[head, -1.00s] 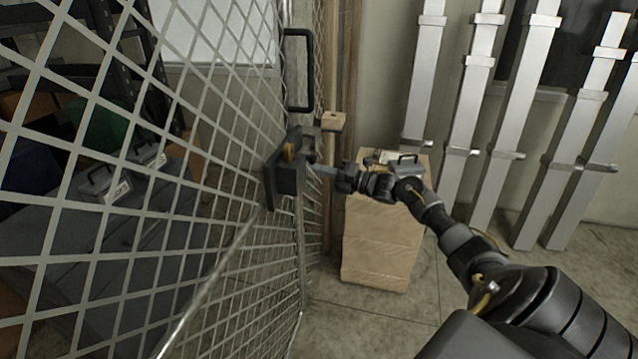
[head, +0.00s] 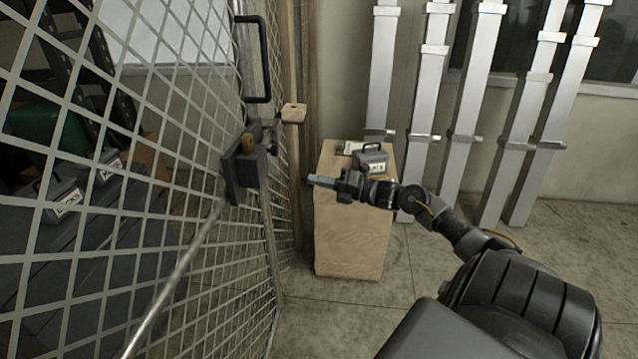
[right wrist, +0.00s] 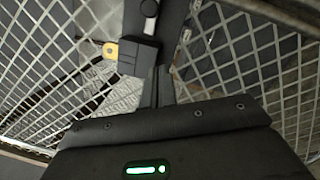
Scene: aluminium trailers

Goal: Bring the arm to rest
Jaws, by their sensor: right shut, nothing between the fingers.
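My right arm (head: 455,228) comes in from the lower right in the head view. Its gripper (head: 318,181) points left, with the fingers together and nothing between them. It is in front of the wooden box and to the right of the dark latch block (head: 243,165) on the mesh gate, with a gap between them. In the right wrist view the shut fingers (right wrist: 158,85) show beyond the dark wrist housing, with the latch block (right wrist: 138,52) and its brass part ahead. My left gripper is not in view.
A wire mesh gate (head: 190,210) with a black handle (head: 262,60) fills the left. Behind it are a dark bench and grey cases (head: 55,198). A wooden box (head: 350,238) carries a grey case (head: 372,160). Several metal posts (head: 425,100) lean on the wall. Floor (head: 440,270) is clear at right.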

